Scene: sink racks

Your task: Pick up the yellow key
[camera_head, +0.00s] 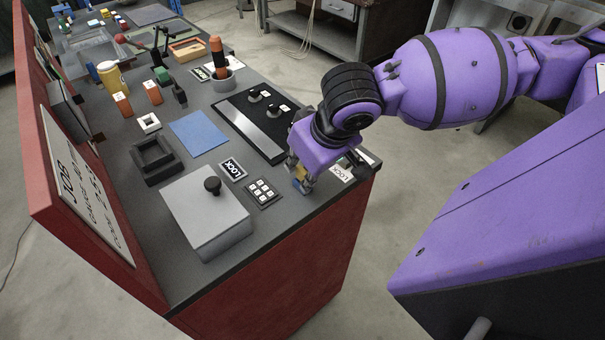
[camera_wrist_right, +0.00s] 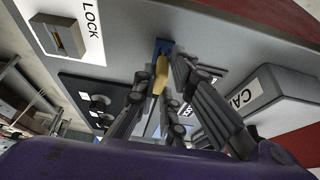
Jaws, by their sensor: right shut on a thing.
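My right gripper (camera_head: 301,184) is low over the front right part of the grey bench top, pointing down. It is shut on the yellow key (camera_wrist_right: 160,76), which shows as a thin yellow shape between the fingers (camera_wrist_right: 155,98) in the right wrist view. A small blue piece (camera_wrist_right: 163,46) is at the key's far end; I cannot tell whether it is part of the key or a holder. In the head view only a little yellow shows at the fingers, and the rest of the key is hidden. My left gripper is not in view.
A LOCK-labelled block is right of the gripper, partly hidden; its label (camera_head: 342,173) shows. A black panel (camera_head: 245,128) lies behind. The bench edge is close.

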